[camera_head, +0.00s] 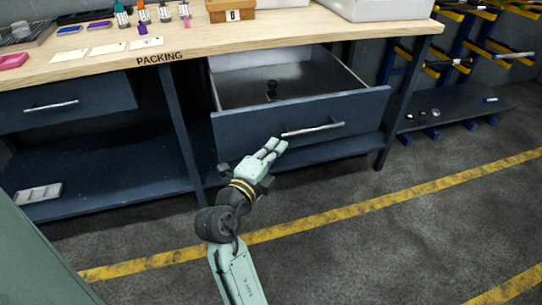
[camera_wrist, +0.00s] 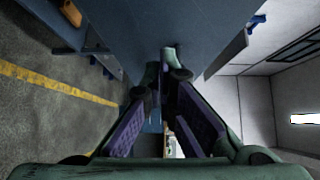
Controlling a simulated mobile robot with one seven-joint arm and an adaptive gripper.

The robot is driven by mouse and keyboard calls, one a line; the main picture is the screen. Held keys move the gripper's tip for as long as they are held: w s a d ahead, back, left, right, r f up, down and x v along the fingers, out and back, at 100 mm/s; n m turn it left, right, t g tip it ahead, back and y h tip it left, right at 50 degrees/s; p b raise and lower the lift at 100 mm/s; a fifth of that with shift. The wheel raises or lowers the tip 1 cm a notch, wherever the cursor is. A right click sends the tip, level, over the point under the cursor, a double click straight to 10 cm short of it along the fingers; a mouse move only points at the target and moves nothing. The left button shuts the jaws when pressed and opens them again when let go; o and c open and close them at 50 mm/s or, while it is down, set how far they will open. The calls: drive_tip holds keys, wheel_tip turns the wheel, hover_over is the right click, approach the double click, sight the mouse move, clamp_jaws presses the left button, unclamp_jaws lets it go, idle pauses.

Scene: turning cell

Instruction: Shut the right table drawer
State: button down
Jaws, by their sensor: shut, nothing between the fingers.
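The right table drawer (camera_head: 300,119) stands pulled out under the workbench in the head view, with its inside showing. Its dark blue front carries a silver bar handle (camera_head: 313,129). A small dark object (camera_head: 272,91) stands inside the drawer. My gripper (camera_head: 277,146) is shut and empty, with its fingertips just below and left of the handle, close to the drawer front; I cannot tell whether they touch it. In the wrist view my fingers (camera_wrist: 168,62) come together in front of a dark blue surface that fills the upper middle.
The left drawer (camera_head: 60,107) sits under the same bench. The wooden bench top (camera_head: 110,60) holds bottles, cards and bins. A grey tray (camera_head: 38,193) lies on the lower shelf. A blue rack (camera_head: 450,70) stands at right. The floor in front is clear, with yellow lines.

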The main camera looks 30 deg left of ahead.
drive_tip(key=shift+w+a, duration=0.65)
drive_tip(key=shift+a, duration=0.05)
drive_tip(key=shift+a, duration=0.1)
